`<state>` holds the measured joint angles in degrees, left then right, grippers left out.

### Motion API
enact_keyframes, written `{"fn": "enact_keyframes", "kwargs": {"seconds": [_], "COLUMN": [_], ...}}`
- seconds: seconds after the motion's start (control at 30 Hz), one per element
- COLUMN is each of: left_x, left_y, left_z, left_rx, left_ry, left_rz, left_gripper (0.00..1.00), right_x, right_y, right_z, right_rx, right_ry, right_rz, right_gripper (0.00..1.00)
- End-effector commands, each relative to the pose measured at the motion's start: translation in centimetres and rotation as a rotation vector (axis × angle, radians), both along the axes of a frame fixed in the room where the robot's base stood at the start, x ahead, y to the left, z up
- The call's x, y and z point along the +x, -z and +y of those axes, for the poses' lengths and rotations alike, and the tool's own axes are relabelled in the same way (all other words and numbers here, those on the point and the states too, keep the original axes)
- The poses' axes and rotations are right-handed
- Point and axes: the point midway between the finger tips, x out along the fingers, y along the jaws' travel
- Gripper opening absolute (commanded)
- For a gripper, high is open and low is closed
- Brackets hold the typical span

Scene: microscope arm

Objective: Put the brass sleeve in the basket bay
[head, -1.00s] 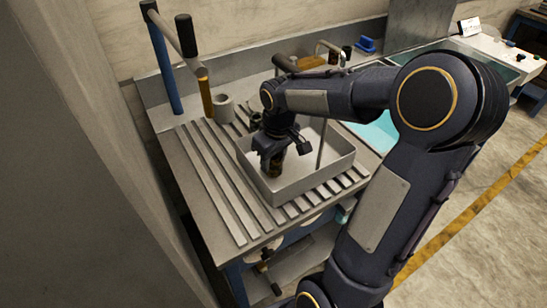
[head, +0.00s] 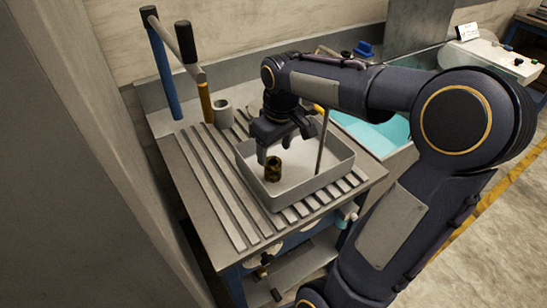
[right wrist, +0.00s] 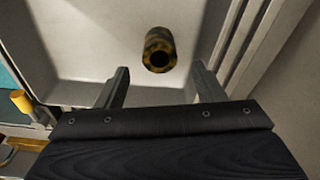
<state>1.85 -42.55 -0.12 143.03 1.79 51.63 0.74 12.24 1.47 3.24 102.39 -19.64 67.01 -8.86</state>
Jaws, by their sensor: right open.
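The brass sleeve (head: 273,168), a short dark-mottled brass tube, stands upright on the floor of a grey, low-walled tray (head: 318,182), near its left side. In the right wrist view the sleeve (right wrist: 159,50) shows its open, dark bore, ahead of my fingertips. My right gripper (head: 278,150) is open and empty just above the sleeve, apart from it. Its two fingers show in the right wrist view (right wrist: 161,80) with a gap between them. I cannot tell which part is called the basket bay. My left gripper is not in view.
The tray sits on a slotted metal bench (head: 215,190). A thin upright rod (head: 322,145) rises at the tray, close right of my gripper. A grey cup (head: 224,113) and a blue post with a lever (head: 163,65) stand at the back left. A basin (head: 385,135) lies right.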

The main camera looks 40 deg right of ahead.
Motion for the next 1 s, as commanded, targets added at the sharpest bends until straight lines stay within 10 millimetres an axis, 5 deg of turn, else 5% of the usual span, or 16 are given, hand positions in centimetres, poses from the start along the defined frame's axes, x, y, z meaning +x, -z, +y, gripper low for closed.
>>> {"fn": "enact_keyframes", "kwargs": {"seconds": [0.23,0.5,0.63,1.0], "left_x": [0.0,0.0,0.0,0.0], "left_y": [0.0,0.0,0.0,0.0], "left_z": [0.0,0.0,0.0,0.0], "left_rx": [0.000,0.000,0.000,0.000], "left_ry": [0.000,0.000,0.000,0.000], "left_rz": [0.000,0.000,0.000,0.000], "left_gripper": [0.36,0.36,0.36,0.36], "right_x": [-2.2,-11.4,-14.4,-15.9], "right_y": [-2.0,-0.9,0.6,1.7], "right_z": [1.5,8.8,11.5,13.0], "right_rx": [0.033,0.242,0.333,0.392], "right_ry": [0.017,0.125,0.173,0.205], "right_rz": [-0.044,-0.239,-0.304,-0.337], "right_gripper": [0.63,0.63,0.63,0.63]}}
